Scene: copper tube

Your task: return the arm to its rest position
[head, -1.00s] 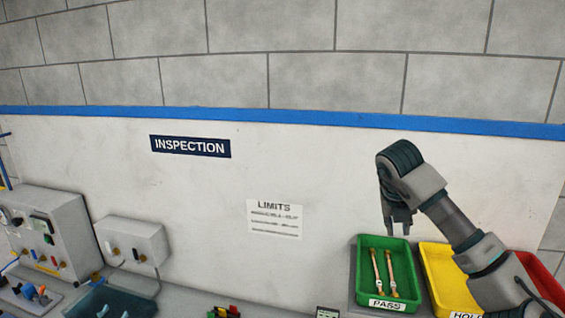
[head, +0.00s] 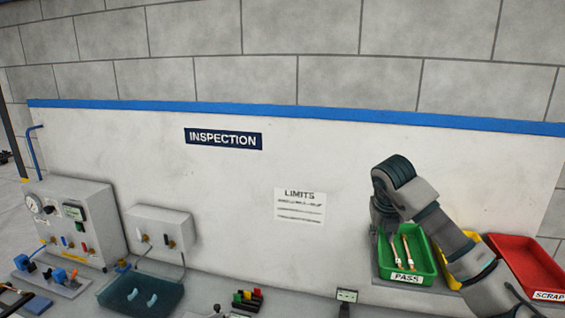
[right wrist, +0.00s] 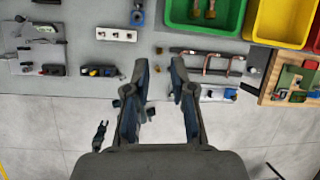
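My right arm comes in from the right in the head view, and its gripper (head: 381,226) hangs fingers-down at the left edge of the green PASS tray (head: 425,272), partly hidden behind my own wrist. In the right wrist view the two fingers of this gripper (right wrist: 160,72) stand apart with nothing between them. Copper tubes (head: 408,252) lie in the green tray; their ends also show in the right wrist view (right wrist: 210,10). My left gripper is not in view.
The yellow tray (right wrist: 283,22) and red SCRAP tray (head: 525,268) stand right of the green one. A blue-green basin (head: 140,295) and grey test box (head: 75,225) are at the left.

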